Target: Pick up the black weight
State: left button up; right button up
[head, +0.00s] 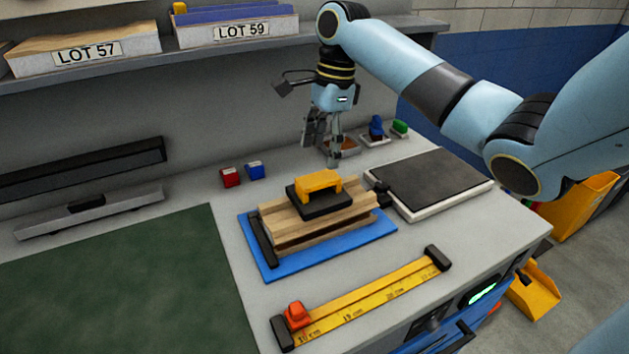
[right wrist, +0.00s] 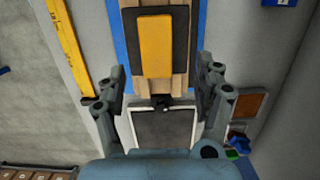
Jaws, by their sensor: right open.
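The black weight (head: 322,204) is a flat black block with a yellow handle (head: 318,183) on top. It lies on a stack of pale wooden layers (head: 285,232) on a blue base (head: 335,252). In the right wrist view the weight (right wrist: 186,48) with its yellow handle (right wrist: 157,45) shows at the top, ahead of the fingers. My right gripper (head: 325,150) is open and empty, pointing down behind the weight and above the bench; it also shows in the right wrist view (right wrist: 162,75), its fingers apart. My left gripper is not in view.
A yellow ruler fixture with an orange stop (head: 297,313) lies in front. A dark flat plate (head: 435,182) is at right. Red (head: 230,177) and blue (head: 255,169) blocks stand behind. A green mat (head: 130,285) is at left. A shelf with labelled bins (head: 85,52) runs above.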

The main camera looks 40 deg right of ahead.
aim_at(318, 178)
notch_tip(318, 178, down, 2)
jog(key=shift+w+a+f, duration=0.1)
jog(key=shift+a+f, duration=0.05)
jog(key=shift+f, duration=0.35)
jog(key=f, duration=0.3)
jog(key=shift+s+a+f+p, duration=0.25)
jog(key=shift+a+f+p, duration=0.05)
jog(key=shift+a+p, duration=0.1)
jog(key=shift+w+f, duration=0.1)
jog(key=shift+f, duration=0.5)
jog(key=c, duration=0.6)
grip_shut()
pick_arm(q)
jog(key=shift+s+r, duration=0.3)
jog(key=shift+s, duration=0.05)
pick_arm(e)
jog(key=shift+r, duration=0.15)
